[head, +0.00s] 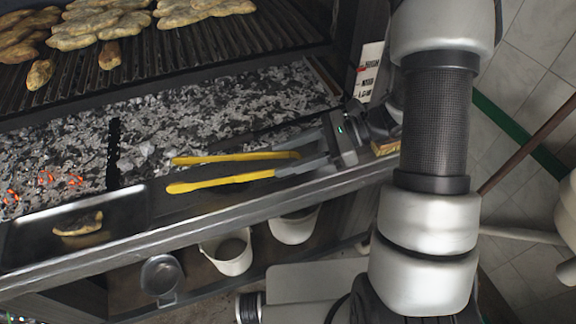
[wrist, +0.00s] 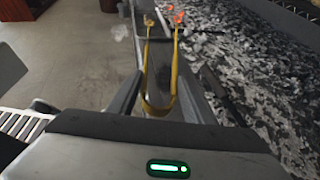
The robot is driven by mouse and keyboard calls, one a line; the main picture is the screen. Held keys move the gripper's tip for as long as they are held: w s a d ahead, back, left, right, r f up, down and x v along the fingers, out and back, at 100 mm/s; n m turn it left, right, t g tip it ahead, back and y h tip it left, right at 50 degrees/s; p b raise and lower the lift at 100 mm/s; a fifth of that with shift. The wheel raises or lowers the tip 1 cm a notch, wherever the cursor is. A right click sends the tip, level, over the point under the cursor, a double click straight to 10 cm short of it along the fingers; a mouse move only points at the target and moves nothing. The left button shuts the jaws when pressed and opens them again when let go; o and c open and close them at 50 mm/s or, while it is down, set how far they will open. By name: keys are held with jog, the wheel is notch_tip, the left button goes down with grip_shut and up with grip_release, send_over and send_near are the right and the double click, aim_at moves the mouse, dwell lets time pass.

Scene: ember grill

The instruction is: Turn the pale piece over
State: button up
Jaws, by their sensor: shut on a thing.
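My gripper (head: 285,160) is shut on yellow tongs (head: 225,182), whose arms are spread apart and point left along the front ledge. The tongs also show in the wrist view (wrist: 158,105), their bend between my fingers. Pale, lumpy pieces (head: 82,30) lie on the grill grate (head: 150,58) at upper left, with another pale group (head: 200,10) to their right. Which of them is the task's pale piece I cannot tell. The tong tips are well below and apart from the pieces on the grate. One browned piece (head: 78,224) lies in the tray (head: 125,212).
Grey ash and coals (head: 235,105) fill the bed below the grate, with glowing embers (head: 45,180) at left. Browner pieces (head: 40,73) lie on the grate's left. White buckets (head: 228,256) stand below the front ledge. A label card (head: 369,72) is at the grill's right.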

aim_at(288, 188)
jog(key=shift+w+f+m+t, duration=0.25)
jog(key=shift+m+t, duration=0.05)
notch_tip(288, 188, down, 9)
jog(key=b, duration=0.7)
jog(key=shift+f, duration=0.1)
jog(key=shift+o, duration=0.5)
jog(key=shift+c, duration=0.6)
jog(key=o, duration=0.7)
jog(key=shift+o, duration=0.2)
jog(key=p+v, duration=0.1)
jog(key=v, duration=1.6)
jog(key=shift+d, duration=0.3)
